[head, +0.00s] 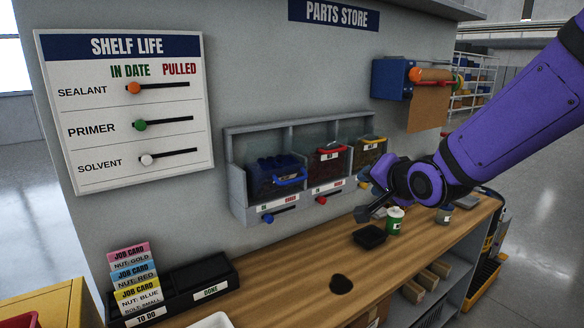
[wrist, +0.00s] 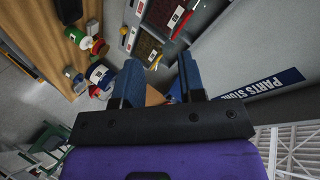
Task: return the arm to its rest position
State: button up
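My purple arm (head: 515,115) reaches in from the right in the head view, bent down at the dark wrist. My gripper (head: 370,212) hangs above the wooden bench, in front of the parts bins and close to a small black tray (head: 369,237). In the wrist view the two blue fingers of my gripper (wrist: 160,78) stand apart with nothing held between them. Brown paper shows in the gap, farther back.
A green-and-white can (head: 394,222) and a grey can (head: 444,214) stand on the bench (head: 290,280) near my wrist. Blue, red and yellow bins (head: 275,178) sit in a wall rack. A paper roll holder (head: 392,80) juts from the wall. Job cards (head: 137,280) stand at left.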

jog(key=s+d+r+n+g+h, duration=0.1)
jog(key=s+d, duration=0.3)
jog(key=s, duration=0.5)
jog(key=s+d+r+n+g+h, duration=0.1)
jog(key=s+d+r+n+g, duration=0.1)
jog(key=s, duration=0.7)
jog(key=s+d+r+n+g+h, duration=0.2)
jog(key=s+d+n+g, duration=0.1)
jog(key=s+d, duration=0.4)
jog(key=s+g, duration=0.1)
jog(key=s, duration=0.1)
jog(key=shift+s, duration=0.35)
